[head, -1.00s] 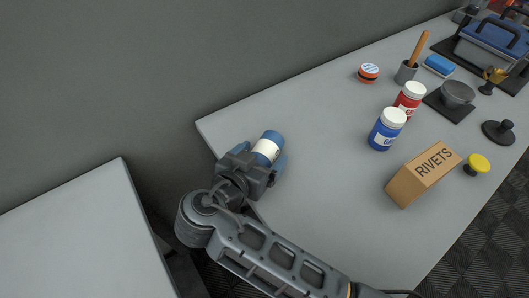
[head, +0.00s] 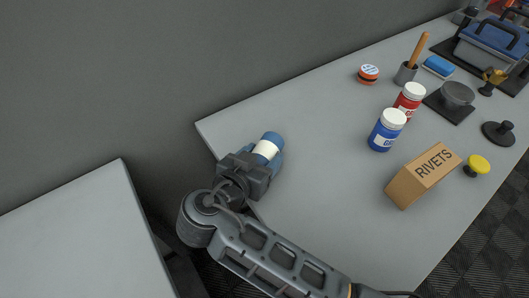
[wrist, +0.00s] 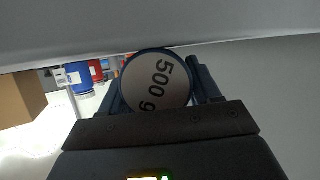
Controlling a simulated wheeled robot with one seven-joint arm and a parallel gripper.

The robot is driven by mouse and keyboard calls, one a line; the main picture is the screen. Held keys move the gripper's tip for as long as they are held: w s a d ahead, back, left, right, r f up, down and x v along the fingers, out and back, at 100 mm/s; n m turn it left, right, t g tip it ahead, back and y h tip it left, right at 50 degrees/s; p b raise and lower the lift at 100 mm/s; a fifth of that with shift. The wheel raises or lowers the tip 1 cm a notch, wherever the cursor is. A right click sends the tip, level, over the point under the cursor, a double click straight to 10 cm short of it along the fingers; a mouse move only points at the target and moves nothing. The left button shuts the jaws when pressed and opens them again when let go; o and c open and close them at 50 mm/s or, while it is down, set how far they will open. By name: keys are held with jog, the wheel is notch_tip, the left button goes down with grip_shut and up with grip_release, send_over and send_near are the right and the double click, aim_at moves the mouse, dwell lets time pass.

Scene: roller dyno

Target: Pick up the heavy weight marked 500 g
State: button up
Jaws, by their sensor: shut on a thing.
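The weight (head: 267,149) is a cylinder with a blue end and a pale band, at the left end of the grey table in the head view. In the wrist view the flat end of the weight (wrist: 158,82) faces the camera and reads "500 g". My gripper (head: 262,160) is shut on the weight, with a finger on each side of it. In the wrist view the fingers of my gripper (wrist: 158,90) flank the round end. I cannot tell whether the weight touches the table.
A blue jar (head: 386,130), a red jar (head: 409,98) and a RIVETS box (head: 423,175) stand to the right on the table (head: 320,190). Tins, a pot and a toolbox (head: 490,42) are farther back. A grey wall (head: 150,60) runs behind. A second surface (head: 80,235) lies left across a gap.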

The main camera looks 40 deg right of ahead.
jog(key=shift+c, duration=0.9)
jog(key=shift+r, duration=0.2)
